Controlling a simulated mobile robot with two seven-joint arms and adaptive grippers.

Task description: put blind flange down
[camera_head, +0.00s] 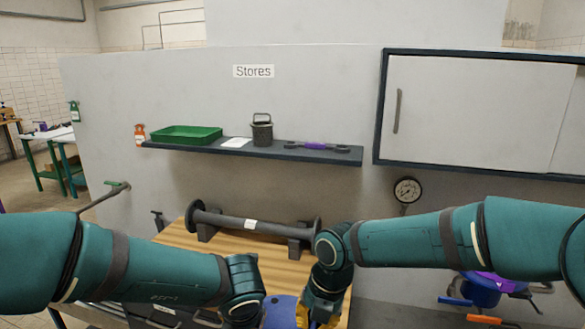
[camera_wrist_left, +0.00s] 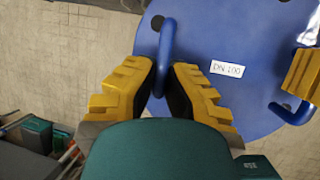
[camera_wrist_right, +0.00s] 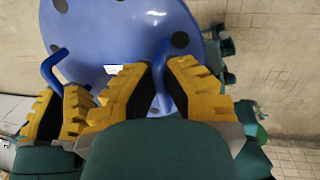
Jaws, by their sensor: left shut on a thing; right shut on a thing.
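The blind flange (camera_head: 280,312) is a round blue disc with dark bolt holes and two bent handles, partly hidden by my arms in the head view. My left gripper (camera_wrist_left: 163,85) is shut on one handle (camera_wrist_left: 167,45). My right gripper (camera_wrist_right: 160,85) is shut on the other handle (camera_wrist_right: 163,75). The right wrist view also shows the disc (camera_wrist_right: 120,35). In the head view my right gripper (camera_head: 318,318) shows at the bottom edge; the left fingers are hidden.
A wooden-topped bench (camera_head: 185,238) carries a dark flanged pipe (camera_head: 250,223) on supports. Above it, a wall shelf (camera_head: 260,152) holds a green tray (camera_head: 186,135), a dark basket (camera_head: 262,130) and a purple-marked tool (camera_head: 315,146). A gauge (camera_head: 407,190) is at the right.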

